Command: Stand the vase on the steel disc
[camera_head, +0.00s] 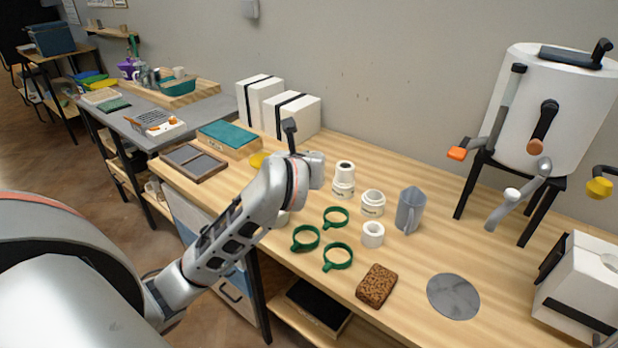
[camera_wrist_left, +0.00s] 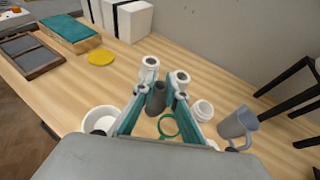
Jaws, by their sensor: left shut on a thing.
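The vase (camera_wrist_left: 156,99), a dark grey narrow vessel, shows in the left wrist view between the teal fingers of my left gripper (camera_wrist_left: 164,82), which is shut on it. In the head view my wrist covers the vase and the fingers. The steel disc (camera_head: 453,297), round, flat and mottled grey, lies bare on the wooden table near the front right. My left gripper is well to the left of the disc, at the left part of the table. My right gripper is in neither view.
Green rings (camera_head: 337,257), white ring-shaped pieces (camera_head: 373,235), a grey jug (camera_head: 410,210) and a brown sponge (camera_head: 377,286) lie between my left gripper and the disc. A white kiln-like drum (camera_head: 550,105) on black legs stands behind the disc. A white box (camera_head: 580,285) stands right of it.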

